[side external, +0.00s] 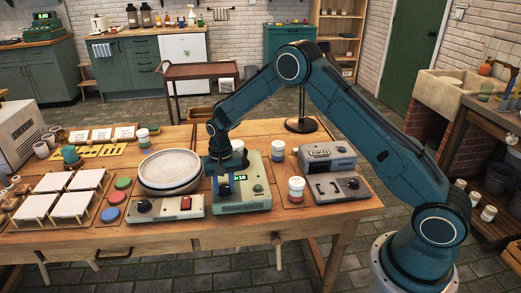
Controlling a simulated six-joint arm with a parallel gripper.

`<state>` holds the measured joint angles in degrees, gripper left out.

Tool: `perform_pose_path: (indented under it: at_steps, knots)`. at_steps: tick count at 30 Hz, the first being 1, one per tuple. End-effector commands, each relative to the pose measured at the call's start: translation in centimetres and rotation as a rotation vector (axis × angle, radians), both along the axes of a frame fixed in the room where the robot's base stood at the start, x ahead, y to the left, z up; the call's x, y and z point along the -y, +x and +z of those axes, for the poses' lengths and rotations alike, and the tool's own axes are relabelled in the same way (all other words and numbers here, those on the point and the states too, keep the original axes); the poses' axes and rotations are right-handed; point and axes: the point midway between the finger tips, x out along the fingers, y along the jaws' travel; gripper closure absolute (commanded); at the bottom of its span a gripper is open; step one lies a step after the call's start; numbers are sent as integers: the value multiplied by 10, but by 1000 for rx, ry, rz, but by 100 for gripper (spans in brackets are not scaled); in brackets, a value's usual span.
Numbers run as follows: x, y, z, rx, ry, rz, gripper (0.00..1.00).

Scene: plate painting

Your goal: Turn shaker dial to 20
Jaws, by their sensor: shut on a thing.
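A pale green machine (252,200), seemingly the shaker, stands near the front of the wooden table. It has a small lit green display (240,177) whose digits are too small to read surely, and a dark knob (257,188) on its right side. My gripper (223,187) points down at the machine's left front. It is shut on a part there, seemingly the dial, which the fingers hide. The dial's setting cannot be seen.
Close left are a round wheel with a plate (170,169) and a low control box (165,208). To the right are a lidded jar (296,188) and a grey device (328,160). White tiles (72,205) and coloured discs (116,198) fill the left.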

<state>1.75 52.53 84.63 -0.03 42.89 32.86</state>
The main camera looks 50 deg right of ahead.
Motion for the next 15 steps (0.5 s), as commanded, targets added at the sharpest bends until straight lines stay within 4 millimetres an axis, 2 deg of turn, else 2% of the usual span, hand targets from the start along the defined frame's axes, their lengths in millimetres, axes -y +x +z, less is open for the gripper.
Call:
perform_pose_path:
  at_steps: [8, 9, 11, 15]
  knots:
    - [1, 2, 1, 7, -1, -4, 91]
    - [1, 2, 1, 7, -1, -4, 60]
    - [1, 2, 1, 5, -1, -3, 48]
    - [0, 1, 0, 4, 0, -2, 46]
